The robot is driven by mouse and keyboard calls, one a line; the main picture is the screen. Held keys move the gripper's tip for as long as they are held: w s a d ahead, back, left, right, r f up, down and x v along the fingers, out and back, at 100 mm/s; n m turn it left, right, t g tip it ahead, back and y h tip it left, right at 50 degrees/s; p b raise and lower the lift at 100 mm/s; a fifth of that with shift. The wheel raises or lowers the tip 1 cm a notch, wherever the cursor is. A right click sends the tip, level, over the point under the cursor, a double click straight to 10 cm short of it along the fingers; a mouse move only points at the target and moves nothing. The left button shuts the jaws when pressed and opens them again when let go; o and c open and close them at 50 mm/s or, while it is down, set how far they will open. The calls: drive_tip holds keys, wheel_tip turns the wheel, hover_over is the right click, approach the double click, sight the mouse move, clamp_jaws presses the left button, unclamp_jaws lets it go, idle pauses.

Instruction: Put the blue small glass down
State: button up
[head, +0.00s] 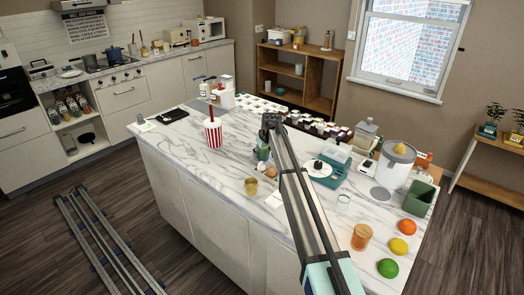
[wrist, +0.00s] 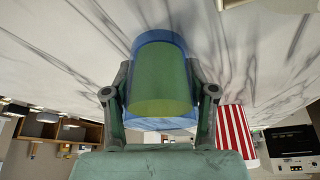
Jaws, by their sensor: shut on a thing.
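My gripper (wrist: 160,85) is shut on the blue small glass (wrist: 155,38), with one finger on each side of it in the wrist view. The glass is see-through blue with a yellow-green area showing through its middle. The white marble countertop (wrist: 55,50) fills the background behind it. Whether the glass touches the counter cannot be told. In the head view my arm reaches over the island countertop (head: 180,133), and the glass is too small and covered to make out clearly.
A red-and-white striped cup (head: 213,134) stands left of my arm; it also shows in the wrist view (wrist: 236,132). A teal appliance (head: 325,173), a juicer (head: 396,165) and fruit are at right. The counter's left middle is clear.

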drive_tip(key=o, duration=1.4)
drive_tip(key=shift+f, duration=0.1)
drive_tip(key=b+v, duration=0.2)
drive_tip(key=v, duration=0.9)
drive_tip(key=shift+b, duration=0.3)
drive_tip(key=shift+o, duration=0.4)
drive_tip(key=shift+s+d+r, duration=0.15)
drive_tip(key=shift+r, duration=0.5)
